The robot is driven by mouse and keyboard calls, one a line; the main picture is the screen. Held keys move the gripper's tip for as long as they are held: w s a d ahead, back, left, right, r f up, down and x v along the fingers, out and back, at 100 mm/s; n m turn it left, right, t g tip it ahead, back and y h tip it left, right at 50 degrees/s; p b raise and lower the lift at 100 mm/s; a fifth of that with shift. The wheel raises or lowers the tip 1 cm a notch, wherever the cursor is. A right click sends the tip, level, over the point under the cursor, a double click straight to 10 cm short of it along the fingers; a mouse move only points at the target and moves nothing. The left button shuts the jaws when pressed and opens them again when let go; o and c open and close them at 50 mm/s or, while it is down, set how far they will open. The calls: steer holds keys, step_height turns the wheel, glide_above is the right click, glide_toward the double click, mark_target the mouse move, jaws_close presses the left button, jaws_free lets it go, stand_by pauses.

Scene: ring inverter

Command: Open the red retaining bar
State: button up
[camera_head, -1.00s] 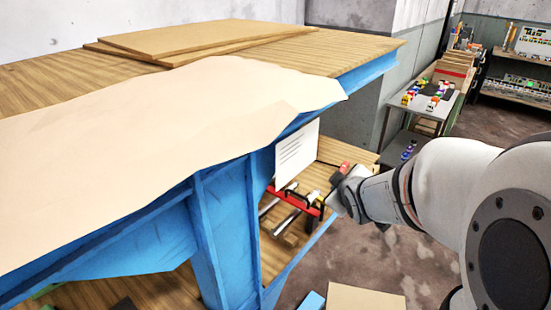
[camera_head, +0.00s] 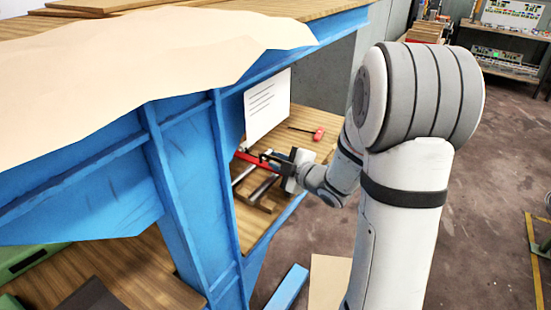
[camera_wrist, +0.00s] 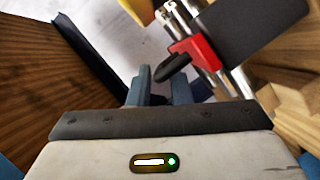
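The red retaining bar (camera_head: 249,158) lies across metal rods on the lower wooden shelf, under the blue bench; part of it is hidden by the blue leg and my arm. A black handle (camera_wrist: 172,67) stands up from the bar, and the red bar also shows in the wrist view (camera_wrist: 203,52).
A white printed sheet (camera_head: 268,105) hangs above the bar. A red-handled tool (camera_head: 318,133) lies on the shelf behind. The blue bench leg (camera_head: 185,200) stands left of the bar. Metal rods (camera_head: 262,188) lie on the shelf. Open floor (camera_head: 480,200) is at the right.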

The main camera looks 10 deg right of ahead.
steer(key=shift+x, duration=1.2)
jaws_close()
